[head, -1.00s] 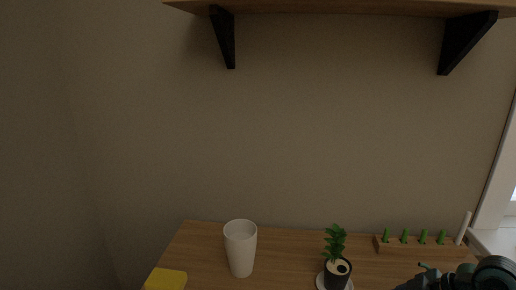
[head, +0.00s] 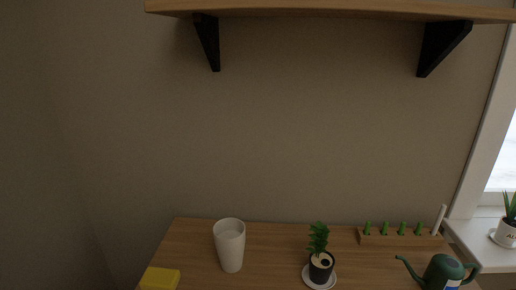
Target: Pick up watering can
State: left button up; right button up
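A dark green watering can (head: 442,272) stands at the right end of the wooden table, in the lower right of the head view. Its thin spout points left and its handle is on the right. Its lower part is cut off by the bottom edge of the picture. Neither of my grippers shows in the head view.
The wooden table (head: 270,250) holds a white cup (head: 230,246), a small potted plant (head: 320,264) on a white saucer, a yellow block (head: 160,279) and a wooden tray with several green sprouts (head: 395,238). A shelf (head: 330,10) hangs above. A windowsill plant (head: 507,229) stands right.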

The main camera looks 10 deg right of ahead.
aim_at(444, 272)
jog(key=z, duration=1.7)
